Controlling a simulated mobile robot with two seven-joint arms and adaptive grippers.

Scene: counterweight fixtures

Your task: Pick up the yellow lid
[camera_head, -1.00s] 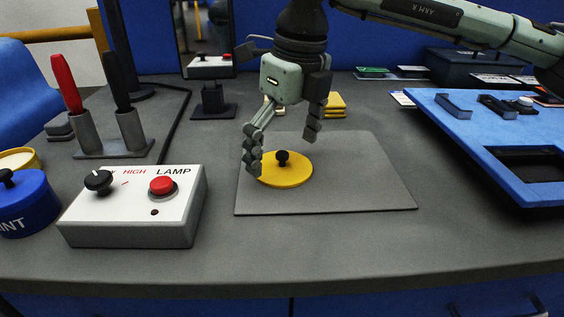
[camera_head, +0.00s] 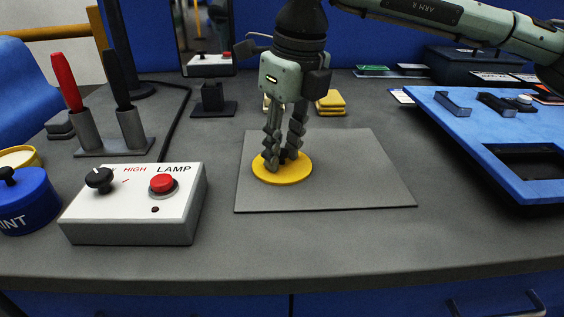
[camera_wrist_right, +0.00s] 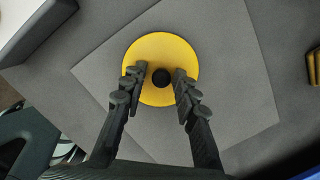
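The yellow lid (camera_head: 300,176) is a flat round disc lying on the grey mat. Its black knob (camera_wrist_right: 161,78) stands up at its middle in the right wrist view. My right gripper (camera_head: 282,160) points down over the lid, its fingers on either side of the knob. In the right wrist view the fingers (camera_wrist_right: 160,72) are partly closed, with a narrow gap visible beside the knob. In the head view the fingers hide most of the knob. My left gripper is not in view.
The grey mat (camera_head: 365,180) has free room to the right of the lid. A lamp switch box (camera_head: 130,225) stands to the left, with a blue pot (camera_head: 28,210) beyond it. A blue tray board (camera_head: 470,135) lies at the right. Yellow blocks (camera_head: 331,101) sit behind.

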